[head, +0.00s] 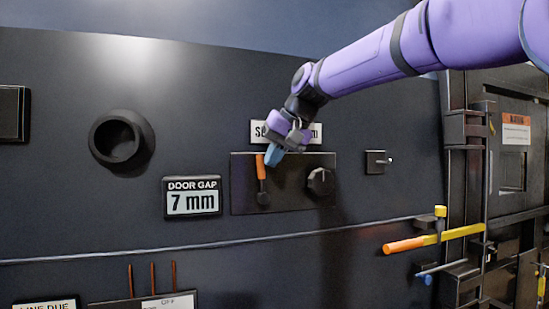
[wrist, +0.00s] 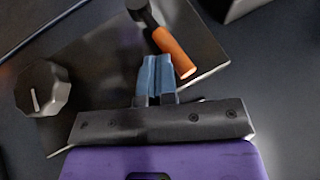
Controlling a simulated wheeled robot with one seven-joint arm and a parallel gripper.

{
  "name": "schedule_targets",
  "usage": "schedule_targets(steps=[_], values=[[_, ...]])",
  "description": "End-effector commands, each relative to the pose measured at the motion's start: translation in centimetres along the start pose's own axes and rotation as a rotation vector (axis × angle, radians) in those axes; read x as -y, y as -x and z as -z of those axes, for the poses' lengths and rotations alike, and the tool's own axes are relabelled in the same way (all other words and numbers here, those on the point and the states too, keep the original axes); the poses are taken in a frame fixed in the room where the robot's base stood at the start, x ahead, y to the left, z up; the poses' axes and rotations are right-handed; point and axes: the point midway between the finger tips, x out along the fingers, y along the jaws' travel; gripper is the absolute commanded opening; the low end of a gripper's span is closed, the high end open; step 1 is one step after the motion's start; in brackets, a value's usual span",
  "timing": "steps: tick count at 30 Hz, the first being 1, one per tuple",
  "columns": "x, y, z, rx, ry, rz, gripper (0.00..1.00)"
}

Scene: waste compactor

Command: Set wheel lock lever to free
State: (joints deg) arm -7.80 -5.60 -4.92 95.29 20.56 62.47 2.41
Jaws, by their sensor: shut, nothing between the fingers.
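A small lever with an orange handle (head: 260,167) sits on a dark panel (head: 290,203), its handle pointing up from a black pivot. The same orange handle (wrist: 175,52) shows in the wrist view. My gripper (head: 272,157) is shut and empty, its blue fingertips (wrist: 159,60) right beside the handle. I cannot tell whether they touch it. A bigger lever with an orange grip and yellow bar (head: 440,237) sticks out at the right. No wheel lock or free marking is readable, so I cannot tell which lever carries that name.
A black knob (head: 320,181) is on the panel's right; it also shows in the wrist view (wrist: 42,90). A white label (head: 313,133) above is partly hidden by my gripper. The "DOOR GAP 7 mm" display (head: 192,197) is at left. A small latch (head: 378,163) is at right.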

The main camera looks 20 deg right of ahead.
Motion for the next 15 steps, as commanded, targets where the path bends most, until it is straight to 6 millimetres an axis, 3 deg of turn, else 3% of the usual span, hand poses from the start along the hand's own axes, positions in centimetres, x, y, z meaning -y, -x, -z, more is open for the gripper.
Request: schedule_targets(steps=[15], values=[[1.5,-0.4,-0.2,0.003,0.068,-0.127,0.00]])
